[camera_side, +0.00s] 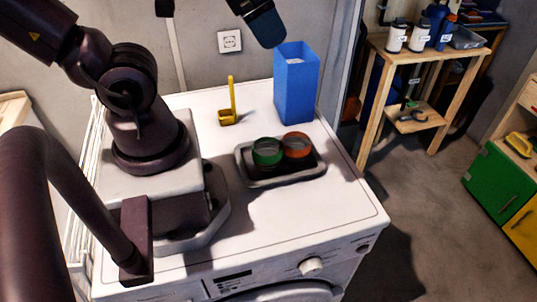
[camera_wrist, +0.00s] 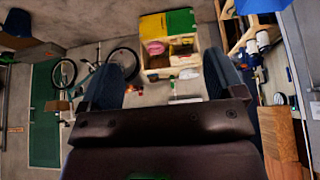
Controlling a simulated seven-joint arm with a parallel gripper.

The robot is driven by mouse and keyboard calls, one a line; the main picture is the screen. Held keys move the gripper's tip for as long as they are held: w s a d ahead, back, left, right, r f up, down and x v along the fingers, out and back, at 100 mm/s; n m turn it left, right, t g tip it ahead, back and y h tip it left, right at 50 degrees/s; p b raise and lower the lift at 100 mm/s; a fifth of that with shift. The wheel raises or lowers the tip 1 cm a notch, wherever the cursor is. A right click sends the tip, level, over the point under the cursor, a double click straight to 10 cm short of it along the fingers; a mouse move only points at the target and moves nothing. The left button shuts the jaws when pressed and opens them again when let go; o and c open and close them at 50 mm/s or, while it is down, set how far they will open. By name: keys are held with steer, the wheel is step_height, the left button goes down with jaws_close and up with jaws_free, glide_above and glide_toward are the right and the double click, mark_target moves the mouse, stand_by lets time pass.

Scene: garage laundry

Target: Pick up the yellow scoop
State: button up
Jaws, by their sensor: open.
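The yellow scoop (camera_side: 229,112) stands on the white washing machine top (camera_side: 235,185), its handle pointing straight up, near the back wall in the side view. My gripper (camera_side: 217,27) is high above the machine at the top edge of the side view, only partly in frame. It is well above the scoop and apart from it. In the wrist view my gripper (camera_wrist: 165,78) has its two blue fingers wide apart, with nothing between them. The scoop is not seen in the wrist view, which looks out across the room.
A tall blue box (camera_side: 296,85) stands right of the scoop. In front of it, a dark tray (camera_side: 280,178) holds a green container (camera_side: 267,152) and an orange container (camera_side: 297,145). The wall with a socket (camera_side: 230,41) is behind. The machine's front top is clear.

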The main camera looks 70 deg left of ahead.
steer(key=c, duration=0.8)
steer(key=shift+o, duration=0.2)
